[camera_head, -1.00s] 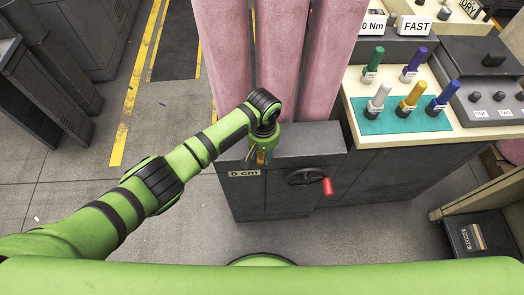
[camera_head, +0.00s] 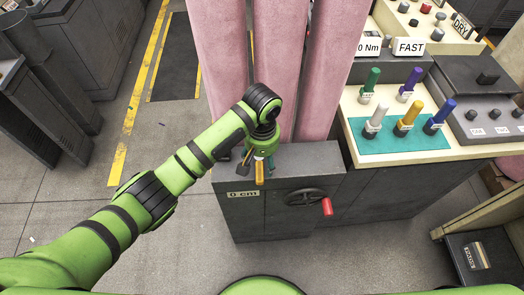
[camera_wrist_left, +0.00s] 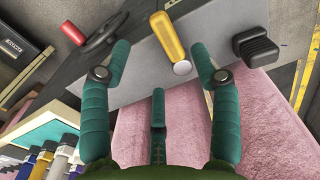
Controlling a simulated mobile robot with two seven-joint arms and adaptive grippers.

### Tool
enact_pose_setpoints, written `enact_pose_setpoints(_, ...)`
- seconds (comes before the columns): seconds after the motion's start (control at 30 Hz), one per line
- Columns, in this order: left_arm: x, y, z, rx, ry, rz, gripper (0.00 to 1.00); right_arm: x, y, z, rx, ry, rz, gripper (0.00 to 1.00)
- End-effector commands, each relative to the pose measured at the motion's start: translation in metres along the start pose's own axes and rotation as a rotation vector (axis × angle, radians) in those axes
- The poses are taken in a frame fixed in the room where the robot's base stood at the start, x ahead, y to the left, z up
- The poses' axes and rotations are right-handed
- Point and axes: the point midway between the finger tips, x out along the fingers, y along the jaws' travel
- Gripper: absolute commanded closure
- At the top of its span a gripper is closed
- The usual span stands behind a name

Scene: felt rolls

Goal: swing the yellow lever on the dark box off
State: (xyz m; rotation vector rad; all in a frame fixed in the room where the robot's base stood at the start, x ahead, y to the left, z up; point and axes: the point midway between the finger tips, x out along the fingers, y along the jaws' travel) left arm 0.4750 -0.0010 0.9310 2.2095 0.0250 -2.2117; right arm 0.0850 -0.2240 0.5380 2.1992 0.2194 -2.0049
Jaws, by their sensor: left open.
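The dark box (camera_head: 285,215) stands at the middle of the head view, with a "0 cm" label on its front. Its yellow lever (camera_head: 260,172) shows just below my left gripper (camera_head: 259,160). In the left wrist view the yellow lever (camera_wrist_left: 168,38) has a pale round end and lies between the spread green fingers of my left gripper (camera_wrist_left: 163,58). The gripper is open, and gaps show between the lever and the outer fingers. Whether a finger touches it cannot be told. The right gripper is in neither view.
A black handwheel with a red handle (camera_head: 327,207) sits on the box's front. A black knob (camera_wrist_left: 255,47) is beside the lever. Pink felt rolls (camera_head: 281,70) rise behind. A bench with coloured pegs (camera_head: 408,118) stands right. Open floor lies left.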

Motion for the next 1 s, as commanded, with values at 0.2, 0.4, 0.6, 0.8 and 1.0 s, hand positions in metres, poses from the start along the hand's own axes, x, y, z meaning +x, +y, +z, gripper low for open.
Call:
enact_pose_setpoints(0.2,-0.033,0.001,0.000,0.002,0.000,0.002,0.38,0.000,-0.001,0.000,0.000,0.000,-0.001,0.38)
enact_pose_setpoints(0.4,-0.041,0.000,0.001,0.001,-0.001,0.000,0.38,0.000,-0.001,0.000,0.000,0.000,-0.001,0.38)
enact_pose_setpoints(0.6,-0.041,0.000,0.001,0.001,-0.001,0.000,0.38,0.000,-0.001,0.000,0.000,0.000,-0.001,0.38)
enact_pose_setpoints(0.8,-0.041,0.000,0.001,0.001,-0.001,0.000,0.38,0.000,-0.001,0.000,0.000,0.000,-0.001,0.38)
enact_pose_setpoints(1.0,-0.033,0.002,0.009,0.020,-0.004,0.031,0.38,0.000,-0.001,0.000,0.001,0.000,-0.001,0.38)
